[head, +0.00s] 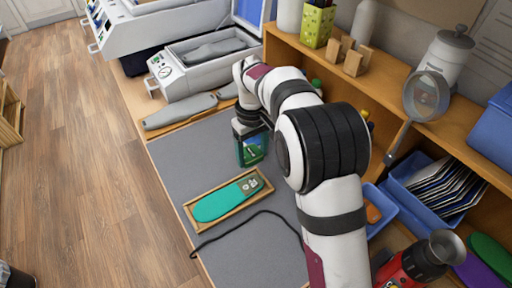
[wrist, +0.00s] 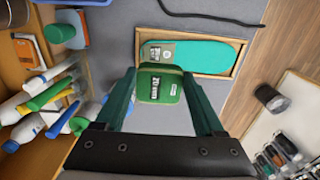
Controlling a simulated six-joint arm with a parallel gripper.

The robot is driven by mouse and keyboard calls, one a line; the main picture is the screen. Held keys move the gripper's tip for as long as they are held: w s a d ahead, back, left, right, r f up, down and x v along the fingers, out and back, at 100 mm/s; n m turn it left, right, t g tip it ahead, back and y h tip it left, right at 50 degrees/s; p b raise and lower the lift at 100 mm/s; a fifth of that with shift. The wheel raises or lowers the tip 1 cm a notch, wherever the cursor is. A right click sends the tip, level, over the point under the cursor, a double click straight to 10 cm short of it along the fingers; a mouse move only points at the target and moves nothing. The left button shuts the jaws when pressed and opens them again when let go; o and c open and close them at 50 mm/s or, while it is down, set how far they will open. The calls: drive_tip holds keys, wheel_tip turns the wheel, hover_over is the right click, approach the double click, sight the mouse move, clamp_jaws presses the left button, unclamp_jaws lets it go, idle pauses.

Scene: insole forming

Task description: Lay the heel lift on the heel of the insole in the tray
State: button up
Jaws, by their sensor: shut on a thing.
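My gripper (wrist: 160,80) is shut on a green block with white lettering, which looks like the heel lift (wrist: 160,88). In the head view my gripper (head: 252,146) is above the grey mat, beyond the tray; the heel lift is hard to tell from the green fingers there. The shallow wooden tray (head: 188,213) lies on the mat, with the teal insole (head: 218,204) flat inside. The insole's end towards my gripper has a grey-beige patch with dark and white marks. In the wrist view, the insole (wrist: 205,53) lies just beyond the heel lift, partly hidden by it.
A black cord (head: 265,213) lies on the mat beside the tray. Grey foot forms (head: 180,110) and an open press (head: 205,55) stand at the back. A blue bin (head: 380,208) and shelving are at right. Several bottles (wrist: 45,100) stand left in the wrist view.

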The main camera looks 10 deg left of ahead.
sight(253, 157)
wheel_tip(253, 157, down, 12)
idle(0.5)
drive_tip(key=shift+f, duration=0.2)
idle(0.6)
drive_tip(key=o, duration=1.3)
drive_tip(key=shift+r, duration=4)
